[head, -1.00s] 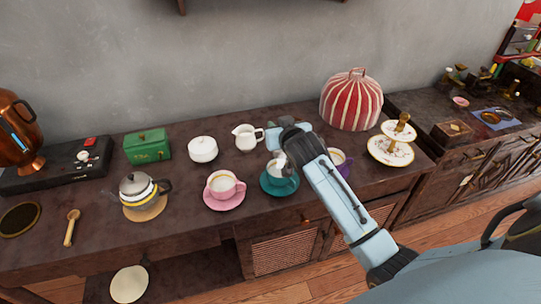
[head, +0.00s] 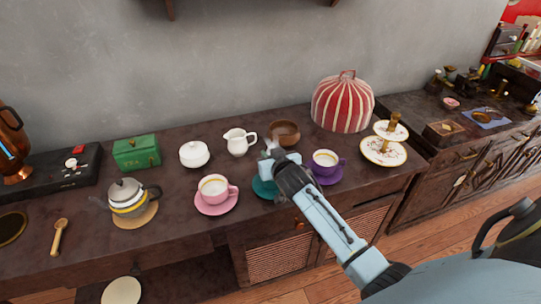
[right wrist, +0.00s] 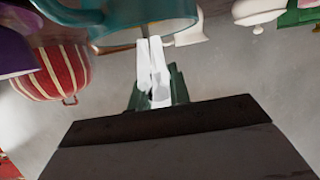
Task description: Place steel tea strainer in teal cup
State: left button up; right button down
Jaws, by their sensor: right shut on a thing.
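The teal cup (right wrist: 140,22) fills the top of the right wrist view, close beyond my fingertips. In the head view my right gripper (head: 272,158) covers most of the cup, and a part of its teal saucer (head: 262,189) shows at the left. My right gripper, also in the right wrist view (right wrist: 154,66), is shut with its fingers close together. A small grey, blurry piece, apparently the steel tea strainer (head: 270,143), shows at its tips; most of it is hidden. I cannot tell whether it touches the cup. My left gripper is out of view.
A pink cup (head: 213,187) stands left of the teal saucer, and a purple cup (head: 326,162) stands right. A wooden bowl (head: 286,131) and white creamer (head: 239,142) are behind. A teapot (head: 128,197), white sugar pot (head: 194,154) and striped cosy (head: 343,104) stand further off.

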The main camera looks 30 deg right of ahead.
jog(key=c, duration=1.3)
grip_release()
jog(key=shift+f, duration=0.15)
jog(key=shift+r, duration=0.25)
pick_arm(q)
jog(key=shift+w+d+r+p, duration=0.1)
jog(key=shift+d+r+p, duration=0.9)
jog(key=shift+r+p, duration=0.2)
pick_arm(e)
jog(key=v, duration=1.2)
jog(key=shift+f, duration=0.15)
